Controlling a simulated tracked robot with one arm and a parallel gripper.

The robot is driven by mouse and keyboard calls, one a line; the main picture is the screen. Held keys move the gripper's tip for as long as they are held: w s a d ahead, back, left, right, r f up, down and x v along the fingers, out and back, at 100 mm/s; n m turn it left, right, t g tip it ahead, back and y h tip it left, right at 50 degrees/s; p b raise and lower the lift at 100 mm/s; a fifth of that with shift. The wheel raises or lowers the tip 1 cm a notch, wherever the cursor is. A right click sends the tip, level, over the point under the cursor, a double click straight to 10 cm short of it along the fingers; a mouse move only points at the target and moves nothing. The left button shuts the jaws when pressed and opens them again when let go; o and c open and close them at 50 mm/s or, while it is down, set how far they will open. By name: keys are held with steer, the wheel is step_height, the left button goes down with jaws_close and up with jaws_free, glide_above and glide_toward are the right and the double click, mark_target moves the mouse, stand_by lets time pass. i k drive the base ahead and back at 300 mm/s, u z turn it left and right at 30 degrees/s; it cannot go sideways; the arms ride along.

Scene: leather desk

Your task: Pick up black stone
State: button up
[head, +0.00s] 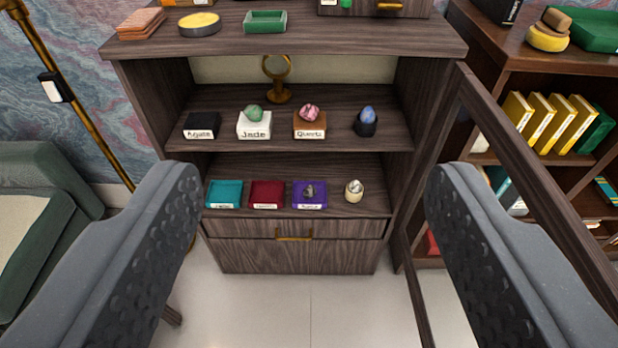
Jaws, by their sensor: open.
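A small dark grey stone (309,191) stands on a purple tray (300,203) on the lower shelf of the wooden cabinet; it is the darkest stone I see, but I cannot tell if it is black. To its right a cream cup (353,196) holds a pale grey stone. My gripper (315,178) is open and empty, its two fingers wide apart in front of the cabinet, with the lower shelf showing between them.
The upper shelf holds a bare black Agate stand (201,126), a green stone (254,112), a pink stone (309,113) and a blue stone (367,114). Teal (224,194) and red trays (266,194) lie left of the purple one. A framed door (530,175) stands open at right.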

mark_target(310, 191)
steer(key=z, duration=1.6)
steer(key=k, duration=1.05)
steer(key=u, duration=0.6)
steer(key=i, duration=1.25)
steer(key=z, duration=0.05)
